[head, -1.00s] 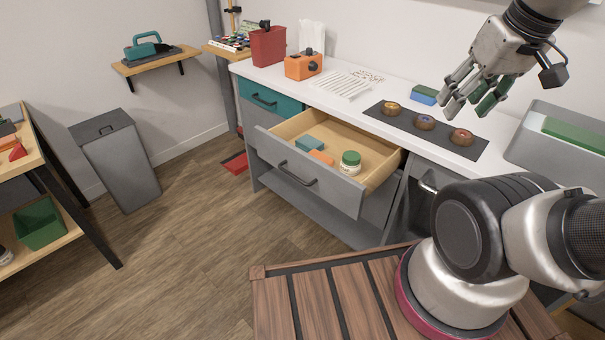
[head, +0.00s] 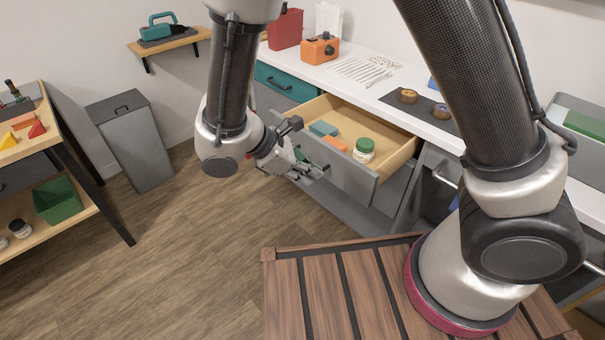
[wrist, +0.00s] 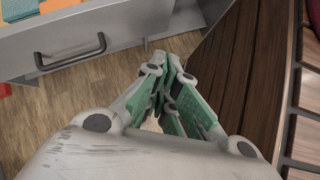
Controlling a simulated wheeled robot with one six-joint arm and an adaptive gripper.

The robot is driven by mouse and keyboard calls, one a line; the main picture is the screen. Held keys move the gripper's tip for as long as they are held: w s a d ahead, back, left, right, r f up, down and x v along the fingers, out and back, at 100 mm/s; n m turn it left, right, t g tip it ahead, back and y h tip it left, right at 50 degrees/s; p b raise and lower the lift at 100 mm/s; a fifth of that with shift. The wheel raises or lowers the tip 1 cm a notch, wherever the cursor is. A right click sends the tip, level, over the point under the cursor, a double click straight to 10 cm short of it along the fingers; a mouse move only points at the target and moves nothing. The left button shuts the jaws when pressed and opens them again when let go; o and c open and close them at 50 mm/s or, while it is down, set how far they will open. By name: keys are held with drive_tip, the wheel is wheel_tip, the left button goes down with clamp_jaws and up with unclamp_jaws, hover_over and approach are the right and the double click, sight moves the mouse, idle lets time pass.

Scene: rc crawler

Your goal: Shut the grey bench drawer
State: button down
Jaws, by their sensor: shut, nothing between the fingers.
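The grey bench drawer (head: 352,180) stands pulled out of the bench in the head view. Its pale wooden inside holds a blue block (head: 323,128), an orange block (head: 335,144) and a jar with a green lid (head: 365,151). My gripper (head: 322,170) is shut and empty, just in front of the drawer's front panel. It hides the handle in the head view. In the wrist view the dark handle (wrist: 70,52) shows at upper left, and my shut fingertips (wrist: 163,62) lie to its right, near the panel's lower edge. I cannot tell whether they touch the panel.
A teal drawer (head: 285,82) beside it is shut. The white benchtop (head: 345,88) carries an orange box (head: 320,48) and a dark mat (head: 395,98). A grey bin (head: 133,140) stands at left.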

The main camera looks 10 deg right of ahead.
drive_tip(key=w+a+f+n+t, duration=0.45)
drive_tip(key=a+f+n, duration=0.2)
drive_tip(key=a, duration=0.25)
drive_tip(key=w+d+f, duration=0.5)
drive_tip(key=w+d, duration=0.2)
drive_tip(key=d, duration=0.2)
drive_tip(key=shift+d, duration=0.15)
drive_tip(key=shift+n, duration=0.25)
